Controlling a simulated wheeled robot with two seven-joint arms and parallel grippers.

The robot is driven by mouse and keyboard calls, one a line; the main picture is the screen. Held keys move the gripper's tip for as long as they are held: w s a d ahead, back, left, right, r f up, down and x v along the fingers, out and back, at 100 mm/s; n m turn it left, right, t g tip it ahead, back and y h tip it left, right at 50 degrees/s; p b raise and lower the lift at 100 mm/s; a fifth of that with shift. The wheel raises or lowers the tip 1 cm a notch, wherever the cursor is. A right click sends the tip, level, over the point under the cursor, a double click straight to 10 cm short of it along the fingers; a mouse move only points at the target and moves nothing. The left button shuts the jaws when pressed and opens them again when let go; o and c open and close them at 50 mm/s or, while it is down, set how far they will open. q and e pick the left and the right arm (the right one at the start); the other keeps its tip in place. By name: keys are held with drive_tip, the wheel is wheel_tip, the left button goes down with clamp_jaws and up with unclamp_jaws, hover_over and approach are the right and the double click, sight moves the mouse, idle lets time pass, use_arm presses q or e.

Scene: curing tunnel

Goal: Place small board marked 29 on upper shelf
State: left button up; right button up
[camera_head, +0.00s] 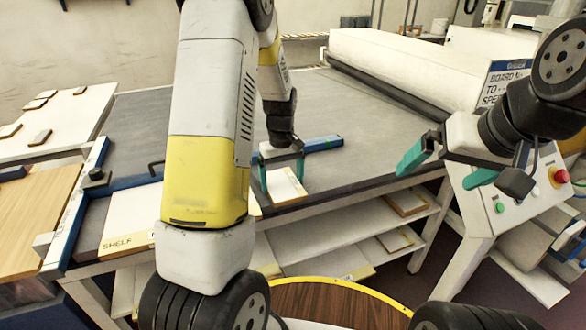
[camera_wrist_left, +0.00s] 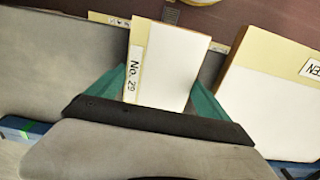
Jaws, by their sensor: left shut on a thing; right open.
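The small board (camera_wrist_left: 175,65) is white with a cream edge and a label reading No. 29 in the left wrist view. My left gripper (camera_wrist_left: 163,85) is shut on it, with a teal finger at each side. In the head view the board (camera_head: 284,187) and the left gripper (camera_head: 282,172) are over the front edge of the grey table; whether the board touches the table I cannot tell. The upper shelf (camera_head: 345,228) is below the tabletop, partly hidden by my left arm. My right gripper (camera_head: 447,168) is open and empty, in front of the control panel.
The grey table (camera_head: 345,110) is mostly bare behind my left gripper. A blue bar (camera_head: 323,143) lies there. A white machine (camera_head: 415,65) stands at the back right. A board labelled SHELF (camera_head: 128,222) lies at front left. Lower boards (camera_head: 395,241) rest on the shelves.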

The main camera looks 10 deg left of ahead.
use_arm(q)
drive_tip(key=shift+f, duration=0.15)
drive_tip(key=o, duration=1.2)
